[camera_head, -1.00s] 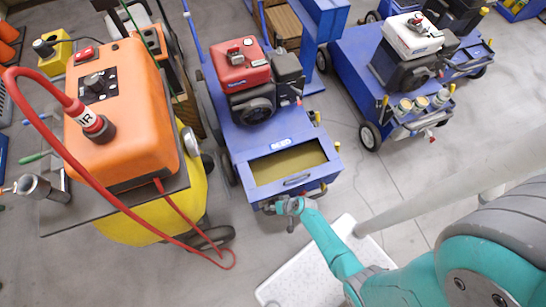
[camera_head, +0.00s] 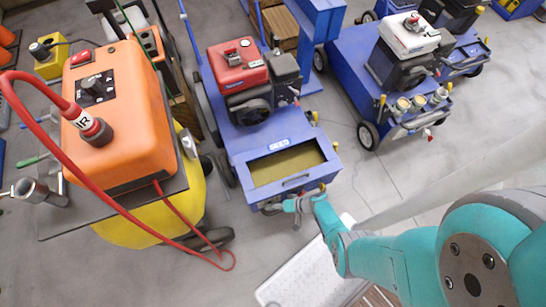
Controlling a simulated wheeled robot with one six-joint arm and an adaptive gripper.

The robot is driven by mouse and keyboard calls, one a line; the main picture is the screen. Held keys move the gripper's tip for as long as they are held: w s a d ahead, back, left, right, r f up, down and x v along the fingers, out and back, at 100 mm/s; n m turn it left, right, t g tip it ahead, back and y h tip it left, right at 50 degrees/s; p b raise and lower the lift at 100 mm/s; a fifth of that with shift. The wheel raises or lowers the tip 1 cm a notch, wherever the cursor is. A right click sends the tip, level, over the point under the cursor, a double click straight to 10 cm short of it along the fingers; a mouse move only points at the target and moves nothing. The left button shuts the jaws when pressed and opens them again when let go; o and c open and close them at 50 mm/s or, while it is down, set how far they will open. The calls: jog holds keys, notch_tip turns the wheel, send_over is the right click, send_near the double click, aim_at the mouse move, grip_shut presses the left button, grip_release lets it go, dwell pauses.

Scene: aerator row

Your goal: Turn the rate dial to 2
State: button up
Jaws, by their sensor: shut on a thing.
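The blue machine with the red engine (camera_head: 239,62) has an open-topped hopper labelled SEED with a tan filling (camera_head: 287,165). My teal gripper (camera_head: 288,205) is at its lower front edge, below the hopper's handle (camera_head: 296,182). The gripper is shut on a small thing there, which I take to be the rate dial. The dial's face, pointer and numbers are hidden or too small to read, so its setting cannot be told. My arm comes in from the lower right.
An orange unit (camera_head: 120,130) with a black knob (camera_head: 96,88) and a red cable stands at left on a yellow body. A second blue machine with a white engine (camera_head: 408,36) stands at right. A white perforated panel (camera_head: 305,280) lies below my arm. Grey floor between machines is free.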

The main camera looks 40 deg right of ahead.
jog(key=shift+s+a, duration=0.1)
dwell(0.6)
jog(key=o, duration=1.1)
jog(key=v, duration=1.2)
jog(key=shift+f, duration=0.25)
